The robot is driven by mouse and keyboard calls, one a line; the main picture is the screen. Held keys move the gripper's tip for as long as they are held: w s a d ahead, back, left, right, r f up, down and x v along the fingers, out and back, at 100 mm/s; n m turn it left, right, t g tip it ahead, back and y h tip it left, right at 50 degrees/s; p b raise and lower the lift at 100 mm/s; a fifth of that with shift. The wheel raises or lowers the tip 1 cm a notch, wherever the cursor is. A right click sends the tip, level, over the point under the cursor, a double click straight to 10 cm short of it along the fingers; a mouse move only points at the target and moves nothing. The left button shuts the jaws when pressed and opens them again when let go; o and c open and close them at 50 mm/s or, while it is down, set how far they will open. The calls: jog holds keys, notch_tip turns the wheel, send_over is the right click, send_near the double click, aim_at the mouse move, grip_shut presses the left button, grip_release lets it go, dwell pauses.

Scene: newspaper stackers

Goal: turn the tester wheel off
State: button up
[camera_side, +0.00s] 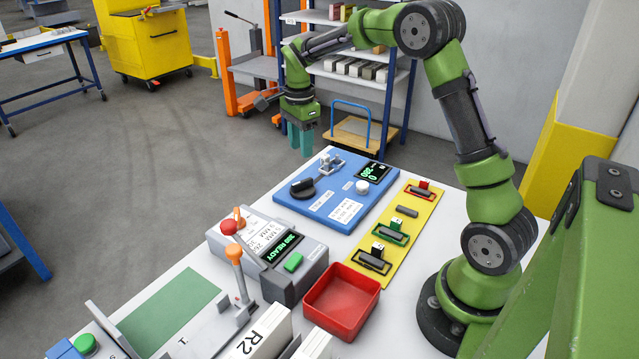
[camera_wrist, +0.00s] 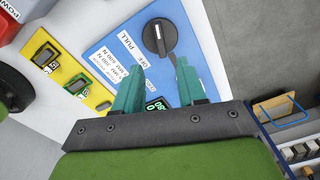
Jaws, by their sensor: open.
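The tester is a blue panel (camera_side: 318,212) on the table, also in the wrist view (camera_wrist: 112,48). Its black round wheel (camera_side: 302,188) sits at its left end in the side view and near the top middle of the wrist view (camera_wrist: 156,36). A pale mark runs along the wheel, and a label beside it seems to read OFF. A small dark display (camera_side: 373,172) shows green figures. My gripper (camera_side: 300,152) is open and empty, above and behind the panel's far edge, apart from the wheel. Its teal fingers (camera_wrist: 160,66) partly cover the panel in the wrist view.
A grey metal fixture (camera_side: 330,164) and a white knob (camera_side: 362,187) stand on the panel. A yellow strip (camera_side: 393,254) with several small devices lies to the right. A grey READY box (camera_side: 262,262) and a red tray (camera_side: 342,322) stand in front.

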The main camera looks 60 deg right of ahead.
aim_at(302, 181)
notch_tip(302, 181, down, 10)
jog(key=shift+f, duration=0.25)
grip_shut()
dwell(0.3)
